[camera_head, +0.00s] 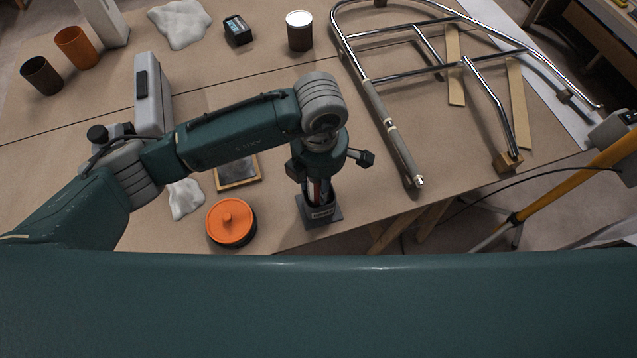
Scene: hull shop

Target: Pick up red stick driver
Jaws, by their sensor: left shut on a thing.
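My left gripper (319,196) points down over a small dark square-based holder (332,216) near the table's front edge. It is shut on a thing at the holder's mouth. A little red shows between the fingers, which looks like the red stick driver (312,189). Most of it is hidden by the gripper and the holder, and I cannot tell whether its lower end is inside the holder. My right gripper is not in view.
An orange lidded pot (231,224) stands close to the left of the holder. A chrome tube frame (400,65) and a grey rod (393,135) lie to the right. A tin (299,32) and a dark box (237,31) stand behind.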

